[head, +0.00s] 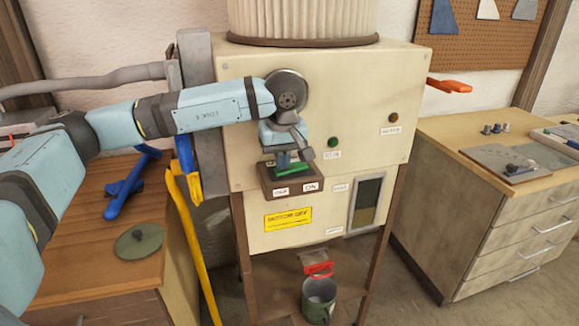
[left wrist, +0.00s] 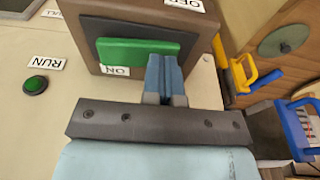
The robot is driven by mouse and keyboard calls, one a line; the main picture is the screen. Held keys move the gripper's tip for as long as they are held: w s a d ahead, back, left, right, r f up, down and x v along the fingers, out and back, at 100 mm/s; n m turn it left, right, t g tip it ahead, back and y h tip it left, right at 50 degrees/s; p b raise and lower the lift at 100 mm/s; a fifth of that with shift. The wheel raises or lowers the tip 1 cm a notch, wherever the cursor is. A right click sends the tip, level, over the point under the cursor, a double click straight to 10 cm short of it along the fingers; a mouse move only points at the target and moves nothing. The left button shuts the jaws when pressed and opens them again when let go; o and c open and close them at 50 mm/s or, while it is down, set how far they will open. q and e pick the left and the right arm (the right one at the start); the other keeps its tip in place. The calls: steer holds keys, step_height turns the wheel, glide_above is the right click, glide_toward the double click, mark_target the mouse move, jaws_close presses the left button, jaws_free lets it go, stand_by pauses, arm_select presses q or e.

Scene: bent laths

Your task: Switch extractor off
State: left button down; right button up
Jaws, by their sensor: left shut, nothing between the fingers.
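The extractor is a cream cabinet (head: 240,130) with a brown switch box (head: 291,182) on its front. A green switch paddle (head: 298,169) sits on the box, between the OFF label (head: 281,191) on the left and the ON label (head: 311,187) on the right. In the left wrist view the paddle (left wrist: 138,50) lies near the ON label (left wrist: 115,70). My left gripper (head: 283,160) is shut and empty at the switch. In the left wrist view its fingers (left wrist: 163,75) are beside the paddle's right end; I cannot tell whether they touch. My right gripper is not in view.
A green RUN lamp (head: 333,142) and a dark red lamp (head: 393,118) are on the panel. A bucket (head: 319,298) stands below. Yellow and blue clamps (head: 187,165) are at the cabinet's left side. A workbench (head: 85,225) stands left, drawers (head: 520,235) right.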

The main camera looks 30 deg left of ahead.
arm_select(q)
steer(key=shift+r+p, duration=1.1)
steer(key=shift+r, duration=0.8)
step_height(320, 180, up, 2)
steer(key=shift+p, duration=0.55)
steer(key=shift+r+p, duration=0.3)
steer(key=shift+r, duration=0.35)
steer(key=shift+s+f, duration=0.1)
steer(key=shift+f, duration=0.05)
